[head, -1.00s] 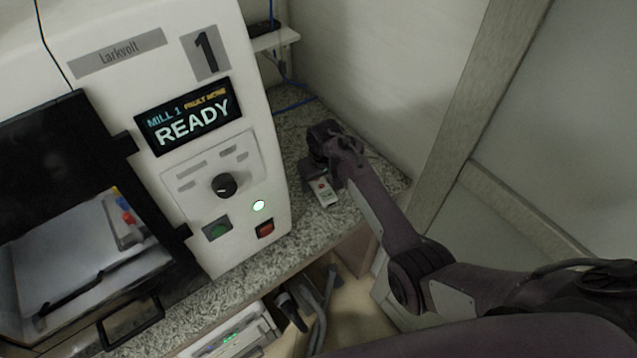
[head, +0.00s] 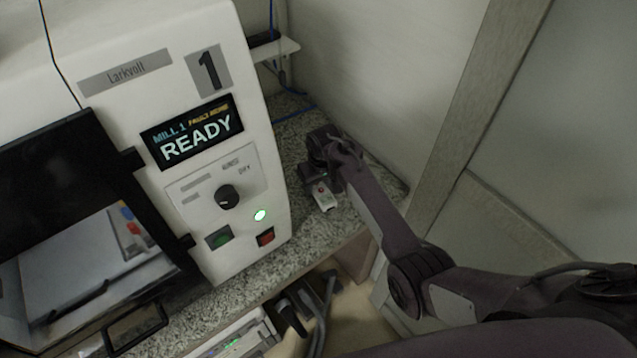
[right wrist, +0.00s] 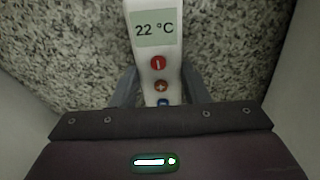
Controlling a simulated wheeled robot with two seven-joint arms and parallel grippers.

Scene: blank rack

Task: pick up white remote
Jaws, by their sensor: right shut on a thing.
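The white remote (head: 324,195) is on the speckled counter to the right of the milling machine in the head view. In the right wrist view the remote (right wrist: 156,62) shows a display reading 22 °C, with red, orange and blue buttons below it. My right gripper (head: 311,178) is at the remote's far end. In the right wrist view the right gripper (right wrist: 160,93) has a finger on each side of the remote and is shut on it. The gripper's body hides the remote's lower end. My left gripper is not in view.
The white milling machine (head: 215,140), its screen reading READY, stands close to the left of my right gripper. A wall (head: 350,70) rises behind. Speckled counter (head: 335,225) is bare around the remote. A small shelf (head: 280,46) is above the counter's back.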

